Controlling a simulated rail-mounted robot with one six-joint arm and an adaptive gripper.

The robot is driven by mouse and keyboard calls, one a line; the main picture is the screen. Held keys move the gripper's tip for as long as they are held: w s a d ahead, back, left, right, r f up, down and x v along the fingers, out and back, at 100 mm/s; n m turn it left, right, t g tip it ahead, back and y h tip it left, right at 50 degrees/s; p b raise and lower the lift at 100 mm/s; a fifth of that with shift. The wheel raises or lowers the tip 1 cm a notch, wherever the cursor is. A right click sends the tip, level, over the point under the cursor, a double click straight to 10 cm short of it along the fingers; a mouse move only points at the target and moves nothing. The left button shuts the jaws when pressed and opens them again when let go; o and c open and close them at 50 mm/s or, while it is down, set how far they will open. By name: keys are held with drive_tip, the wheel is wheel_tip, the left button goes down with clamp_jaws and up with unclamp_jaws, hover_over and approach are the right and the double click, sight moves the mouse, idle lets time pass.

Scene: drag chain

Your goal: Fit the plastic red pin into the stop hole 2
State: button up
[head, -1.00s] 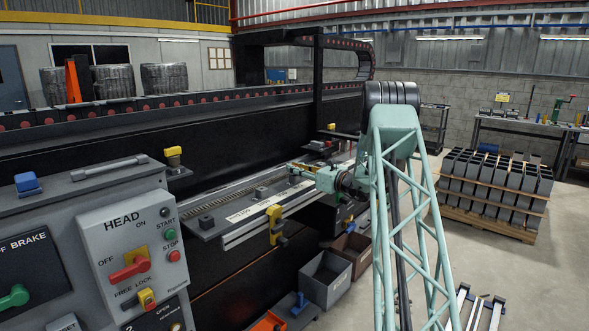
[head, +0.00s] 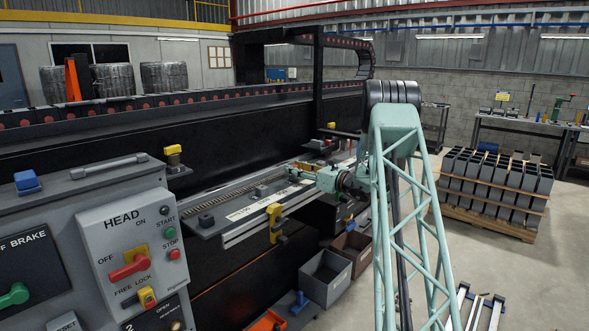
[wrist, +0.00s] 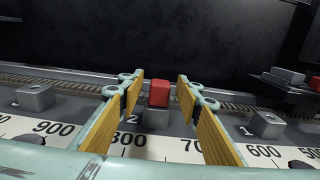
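The red pin (wrist: 159,93) stands upright on the grey metal block marked 2 (wrist: 156,119) in the wrist view. Its lower part meets the block's top; how deep it sits in the hole cannot be seen. My gripper (wrist: 161,88) is open, with its yellow-padded fingers on either side of the pin and a visible gap on both sides. In the head view my gripper (head: 304,170) is low over the rail; the pin cannot be made out there.
Another stop block, marked 1 (wrist: 267,124), stands to the right, and an unlabelled-looking block (wrist: 35,97) to the left. A number scale (wrist: 172,147) runs along the near side. A dark fixture (wrist: 285,88) stands at the right.

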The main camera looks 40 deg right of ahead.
drive_tip(key=s+d, duration=0.2)
drive_tip(key=s, duration=0.9)
drive_tip(key=shift+s, duration=0.2)
idle(0.9)
